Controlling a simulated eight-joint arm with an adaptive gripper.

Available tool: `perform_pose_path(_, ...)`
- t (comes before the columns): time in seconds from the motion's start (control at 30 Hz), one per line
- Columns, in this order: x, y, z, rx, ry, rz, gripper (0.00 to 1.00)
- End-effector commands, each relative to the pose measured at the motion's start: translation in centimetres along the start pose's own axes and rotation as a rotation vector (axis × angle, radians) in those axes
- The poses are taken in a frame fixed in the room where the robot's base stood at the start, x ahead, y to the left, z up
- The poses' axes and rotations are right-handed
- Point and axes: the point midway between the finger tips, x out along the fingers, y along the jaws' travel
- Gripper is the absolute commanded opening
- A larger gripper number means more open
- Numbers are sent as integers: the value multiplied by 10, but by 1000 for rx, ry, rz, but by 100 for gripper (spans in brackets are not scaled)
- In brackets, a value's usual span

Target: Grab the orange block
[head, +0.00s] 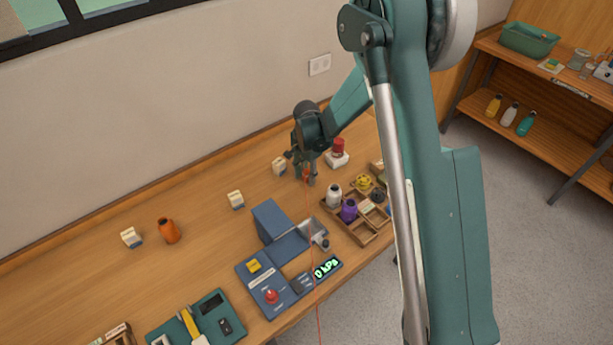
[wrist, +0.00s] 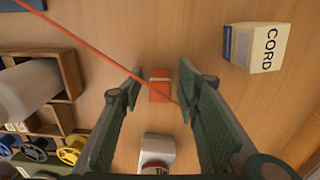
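The orange block (wrist: 160,86) lies on the wooden table in the wrist view, with a paler band across its upper part. My gripper (wrist: 159,80) is open, its two green fingers apart on either side of the block as seen from the wrist. Bare table shows between the block and each finger; I cannot tell how high the fingertips are above it. In the head view my gripper (head: 305,172) is low over the table's back part. A small orange patch shows between the fingers there, but the block is mostly hidden.
A red-and-white item (head: 337,155) is close by. A wooden divided tray (head: 372,232) holds bottles. A blue device (head: 275,285) stands nearer the front.

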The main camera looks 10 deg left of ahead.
Motion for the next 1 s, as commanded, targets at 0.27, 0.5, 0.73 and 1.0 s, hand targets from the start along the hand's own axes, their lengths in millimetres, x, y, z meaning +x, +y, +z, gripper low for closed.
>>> perform_pose_path(0.27, 0, 0, 0, 0, 0, 0, 33)
perform_pose_path(0.5, 0, 0, 0, 0, 0, 0, 13)
perform_pose_path(0.73, 0, 0, 0, 0, 0, 0, 5)
perform_pose_path(1.0, -3, 0, 0, 0, 0, 0, 5)
